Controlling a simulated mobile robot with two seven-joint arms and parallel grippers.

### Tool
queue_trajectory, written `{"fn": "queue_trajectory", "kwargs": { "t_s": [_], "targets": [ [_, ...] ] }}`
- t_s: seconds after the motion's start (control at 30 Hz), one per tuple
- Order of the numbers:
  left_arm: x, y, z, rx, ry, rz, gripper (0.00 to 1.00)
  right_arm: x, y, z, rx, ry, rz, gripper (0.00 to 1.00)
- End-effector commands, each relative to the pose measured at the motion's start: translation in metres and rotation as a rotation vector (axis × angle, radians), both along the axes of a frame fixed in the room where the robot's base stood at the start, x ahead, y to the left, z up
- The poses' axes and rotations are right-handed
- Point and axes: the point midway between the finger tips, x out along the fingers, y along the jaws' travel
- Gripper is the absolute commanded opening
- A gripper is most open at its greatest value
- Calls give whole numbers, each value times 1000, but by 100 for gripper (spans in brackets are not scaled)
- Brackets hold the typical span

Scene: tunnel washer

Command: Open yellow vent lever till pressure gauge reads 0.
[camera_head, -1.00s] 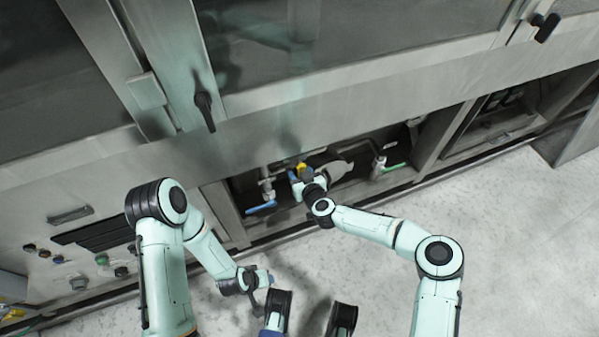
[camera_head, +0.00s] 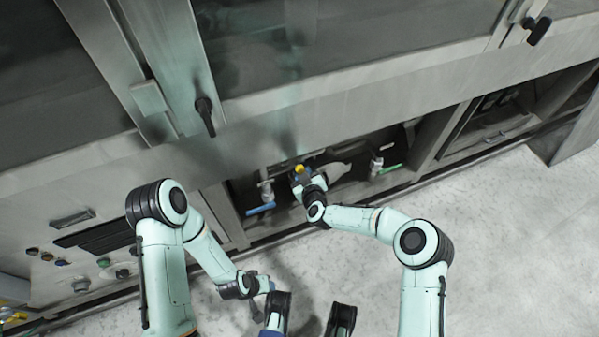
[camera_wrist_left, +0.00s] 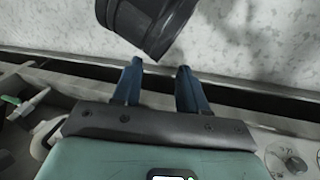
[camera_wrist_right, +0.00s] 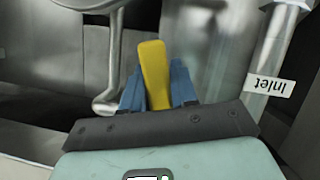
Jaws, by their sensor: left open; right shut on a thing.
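The yellow vent lever (camera_wrist_right: 155,72) stands between the blue fingers of my right gripper (camera_wrist_right: 156,84) in the right wrist view. That gripper is shut on it. In the head view only a small yellow part of the lever (camera_head: 299,168) shows at my right gripper (camera_head: 301,178), inside the low opening of the machine. My left gripper (camera_head: 266,285) is open and empty, low in front of the machine; its spread fingers show in the left wrist view (camera_wrist_left: 160,82). I cannot make out a pressure gauge or its reading in these views.
A pipe labelled "Inlet" (camera_wrist_right: 270,84) stands right of the lever. A blue-handled valve (camera_head: 261,208) is left of my right gripper, a green-handled valve (camera_head: 377,166) right. Round dials (camera_wrist_left: 290,165) sit on a panel. The floor (camera_head: 490,240) at right is clear.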

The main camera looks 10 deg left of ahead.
Motion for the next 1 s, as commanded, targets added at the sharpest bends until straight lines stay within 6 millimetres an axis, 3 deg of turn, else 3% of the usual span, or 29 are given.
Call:
{"fn": "queue_trajectory", "kwargs": {
  "t_s": [0.4, 1.0],
  "targets": [
    [-12, -6, 9, -16, 32, -13, 43, 8, -11, 7, -210, -144, -2, 0],
    [-15, -7, 10, -19, 38, -16, 43, 10, -14, 8, -260, -175, -5, 0]
  ]
}}
